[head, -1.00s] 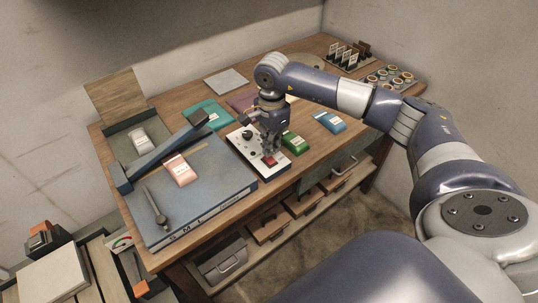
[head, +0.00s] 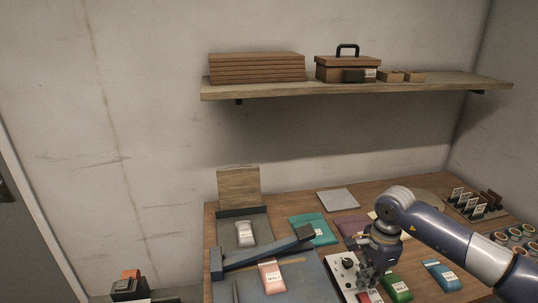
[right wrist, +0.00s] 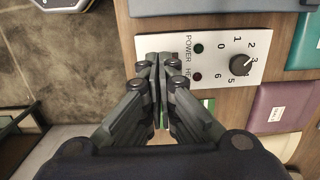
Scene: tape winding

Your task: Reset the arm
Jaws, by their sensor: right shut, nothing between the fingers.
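My right gripper (head: 370,282) is shut and empty, pointing down over the front part of a white control box (head: 342,262) on the wooden table. In the right wrist view the closed fingertips (right wrist: 160,60) cover part of the box face (right wrist: 222,42), by the word POWER. A black dial knob (right wrist: 240,65) with numbers around it and two small round lamps show on the box. The red switch (head: 368,297) is partly hidden by the gripper in the head view. My left gripper is not in view.
A blue board with a long lever arm (head: 262,252) lies left of the box. Pink (head: 270,275), teal (head: 312,229), green (head: 397,287) and blue (head: 440,275) packets lie around. A wall shelf (head: 430,90) holds a toolbox (head: 347,68) and stacked boards (head: 257,68).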

